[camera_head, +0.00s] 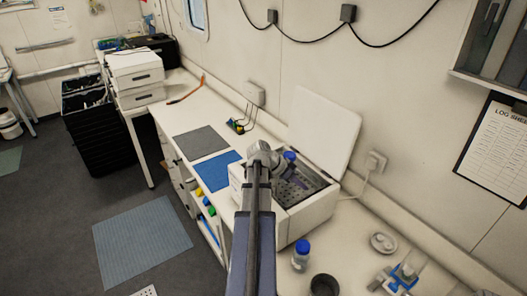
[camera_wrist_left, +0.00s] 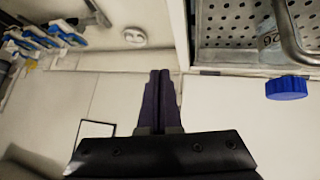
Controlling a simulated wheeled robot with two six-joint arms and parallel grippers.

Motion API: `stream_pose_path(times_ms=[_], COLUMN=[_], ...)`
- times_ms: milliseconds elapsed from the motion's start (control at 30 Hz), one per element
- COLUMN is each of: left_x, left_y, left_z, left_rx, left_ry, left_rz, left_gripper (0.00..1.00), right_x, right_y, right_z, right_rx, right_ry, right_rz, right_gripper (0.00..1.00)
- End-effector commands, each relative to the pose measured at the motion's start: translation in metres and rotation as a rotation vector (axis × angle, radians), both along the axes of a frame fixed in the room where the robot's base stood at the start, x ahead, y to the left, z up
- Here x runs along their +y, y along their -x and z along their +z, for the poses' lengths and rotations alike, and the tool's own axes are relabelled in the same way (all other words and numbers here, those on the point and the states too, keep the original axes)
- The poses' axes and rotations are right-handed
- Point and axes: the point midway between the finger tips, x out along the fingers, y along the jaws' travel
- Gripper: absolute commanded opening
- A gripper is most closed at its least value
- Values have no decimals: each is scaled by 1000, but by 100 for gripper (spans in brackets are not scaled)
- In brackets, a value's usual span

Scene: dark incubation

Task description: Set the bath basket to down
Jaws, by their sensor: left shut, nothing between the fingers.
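The white bath (camera_head: 307,214) stands on the bench with its lid (camera_head: 324,130) raised. Its perforated metal basket (camera_head: 289,192) shows inside the bath, and in the wrist view (camera_wrist_left: 235,27). A bent metal handle (camera_wrist_left: 288,36) shows there beside a clear bottle (camera_wrist_left: 268,42) with a blue cap (camera_wrist_left: 286,87). The blue cap also shows beside my gripper in the head view (camera_head: 290,156). My left gripper (camera_head: 301,183) is shut and empty over the bath; its dark fingers (camera_wrist_left: 160,75) are together, apart from the handle. The basket's height is hard to judge. My right gripper is out of view.
A power adapter (camera_head: 375,162) is on the wall.

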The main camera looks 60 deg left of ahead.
Motion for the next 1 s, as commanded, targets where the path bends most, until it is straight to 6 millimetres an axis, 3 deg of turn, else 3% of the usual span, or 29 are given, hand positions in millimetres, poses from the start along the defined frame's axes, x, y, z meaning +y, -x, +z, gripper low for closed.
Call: stream_pose_path(times_ms=[33,200,400,533,733,1000], left_x=[34,114,165,177,178,178], left_y=[16,68,115,127,126,92], left_z=[23,65,93,99,96,69], left_rx=[-44,-178,-266,-288,-291,-290], left_ry=[-15,-88,-159,-180,-184,-183], left_rz=[39,127,192,208,208,206], left_gripper=[0,0,0,0,0,0], right_x=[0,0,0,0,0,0], right_y=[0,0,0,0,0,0], right_z=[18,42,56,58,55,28], right_rx=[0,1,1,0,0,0], right_ry=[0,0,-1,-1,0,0], right_rz=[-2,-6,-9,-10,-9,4], right_gripper=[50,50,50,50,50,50])
